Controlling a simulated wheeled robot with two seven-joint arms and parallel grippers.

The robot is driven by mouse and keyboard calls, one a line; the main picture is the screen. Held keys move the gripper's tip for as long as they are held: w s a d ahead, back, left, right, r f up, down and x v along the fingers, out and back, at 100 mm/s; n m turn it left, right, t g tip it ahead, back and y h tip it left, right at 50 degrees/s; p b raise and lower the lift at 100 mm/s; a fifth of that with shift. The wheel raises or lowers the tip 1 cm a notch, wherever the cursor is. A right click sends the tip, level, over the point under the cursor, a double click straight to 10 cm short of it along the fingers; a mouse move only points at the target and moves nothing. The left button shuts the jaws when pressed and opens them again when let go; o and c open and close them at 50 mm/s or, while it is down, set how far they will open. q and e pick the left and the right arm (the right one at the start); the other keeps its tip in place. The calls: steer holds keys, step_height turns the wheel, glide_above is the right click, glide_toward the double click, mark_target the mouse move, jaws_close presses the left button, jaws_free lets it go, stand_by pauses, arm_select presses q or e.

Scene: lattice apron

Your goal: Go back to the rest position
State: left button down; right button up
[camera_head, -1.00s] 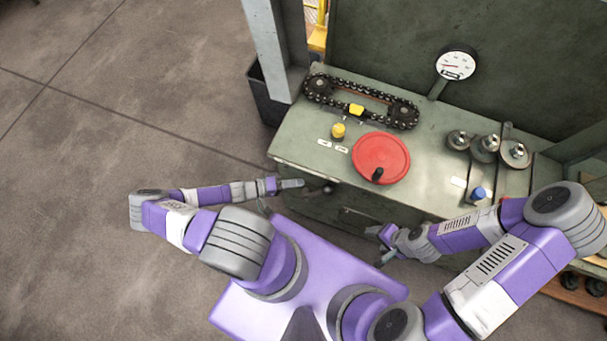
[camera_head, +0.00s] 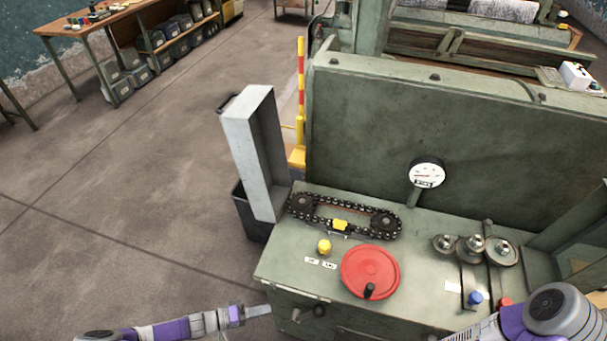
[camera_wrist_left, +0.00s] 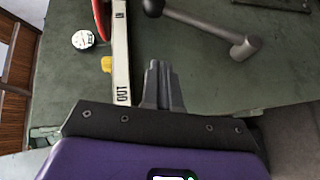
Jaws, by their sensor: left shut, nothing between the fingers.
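My left gripper (camera_head: 258,311) is at the bottom of the head view, its arm coming in from the left. It is shut and empty, just off the left front corner of the green machine cabinet (camera_head: 285,262). In the left wrist view its fingers (camera_wrist_left: 162,85) are together in front of the green panel. A lever with a round black knob (camera_wrist_left: 153,7) lies beyond them, apart from the fingers. In the head view this lever (camera_head: 300,313) sits right of the gripper. Part of my right arm shows at the bottom right; its gripper is out of view.
On the cabinet top are a red handwheel (camera_head: 368,270), a chain drive (camera_head: 343,215), a yellow knob (camera_head: 324,246), a blue knob (camera_head: 475,298) and a gauge (camera_head: 427,174). A dark bin (camera_head: 250,220) stands at its left. The floor further left is clear.

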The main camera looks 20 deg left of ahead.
arm_select(q)
steer(key=d+r+m+g+y+b, duration=0.2)
steer(key=d+m+g+y, duration=0.2)
steer(key=d, duration=1.4)
steer(key=shift+d+g+y, duration=0.25)
steer(key=shift+g+y, duration=1.45)
steer(key=shift+g, duration=1.4)
